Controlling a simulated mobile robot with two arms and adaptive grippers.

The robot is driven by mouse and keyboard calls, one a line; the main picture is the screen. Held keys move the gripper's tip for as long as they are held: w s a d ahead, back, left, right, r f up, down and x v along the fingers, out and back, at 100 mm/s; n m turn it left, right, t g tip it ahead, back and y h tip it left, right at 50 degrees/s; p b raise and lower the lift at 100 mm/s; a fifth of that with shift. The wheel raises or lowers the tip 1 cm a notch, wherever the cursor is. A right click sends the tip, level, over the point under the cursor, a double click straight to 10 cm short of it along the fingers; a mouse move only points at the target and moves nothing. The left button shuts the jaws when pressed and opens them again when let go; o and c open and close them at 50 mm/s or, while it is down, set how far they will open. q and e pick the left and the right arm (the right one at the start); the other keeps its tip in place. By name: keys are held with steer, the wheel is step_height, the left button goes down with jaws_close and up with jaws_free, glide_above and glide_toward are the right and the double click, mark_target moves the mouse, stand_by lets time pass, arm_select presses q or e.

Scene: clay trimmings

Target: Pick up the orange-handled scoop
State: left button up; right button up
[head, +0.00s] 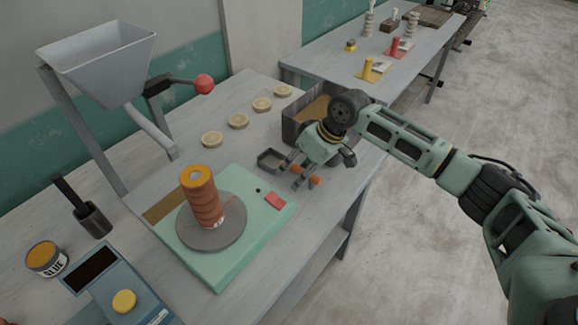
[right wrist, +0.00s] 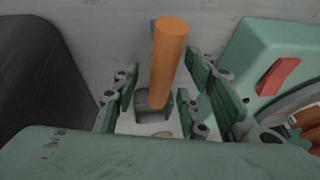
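The orange-handled scoop (head: 314,181) lies on the grey workbench beside the green wheel base. Its grey pan points left and its handle points right in the head view. My right gripper (head: 292,173) is directly over the scoop and hides its middle. In the right wrist view, the scoop's handle (right wrist: 169,52) runs between the spread fingers of my right gripper (right wrist: 162,97). The gripper is open, with gaps visible on both sides of the handle. My left gripper is not in view.
The green base (head: 222,270) carries a grey wheel with a brown clay cylinder (head: 204,200) close to the scoop. A dark bin (head: 292,128) stands behind my gripper. Several pale discs (head: 238,121) lie along the bench's back. A second table (head: 390,62) is beyond.

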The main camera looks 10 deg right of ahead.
jaws_close()
stand_by(0.3)
stand_by(0.3)
